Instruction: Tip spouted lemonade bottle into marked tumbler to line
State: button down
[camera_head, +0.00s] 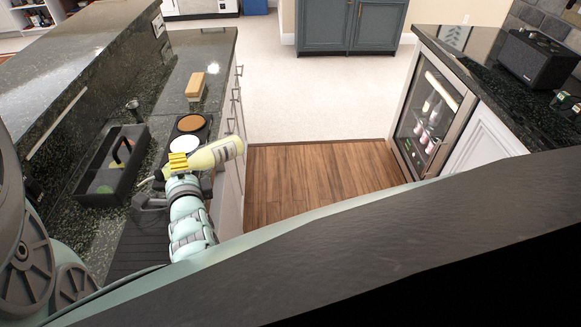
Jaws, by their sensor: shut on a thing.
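The lemonade bottle (222,150) is pale yellow with a printed label. It lies tilted close to horizontal above the left counter's edge, its wide end to the right. The fingers hide the bottle's neck, and I cannot make out the spout for certain. I cannot pick out the marked tumbler; my gripper and arm cover part of the counter there.
A black caddy (134,131) with green items stands left of my gripper. A dark holder with a brown disc (190,123) and a white disc (184,144) lies just beyond. A wooden block (195,86) sits further back. A glass-door fridge (430,112) stands right, across open floor.

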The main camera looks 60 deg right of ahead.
jog(key=shift+w+f, duration=0.1)
jog(key=shift+f+n+b, duration=0.35)
jog(key=shift+n+b, duration=0.05)
jog(key=shift+b, duration=0.2)
jog(key=shift+d+r+n, duration=0.1)
jog(key=shift+r+n, duration=0.2)
jog(key=shift+r, duration=0.1)
jog(key=shift+r+n+t+h+b, duration=0.35)
jog(key=shift+r+n+t, duration=0.15)
jog(key=shift+r+n, duration=0.25)
dwell(6.2)
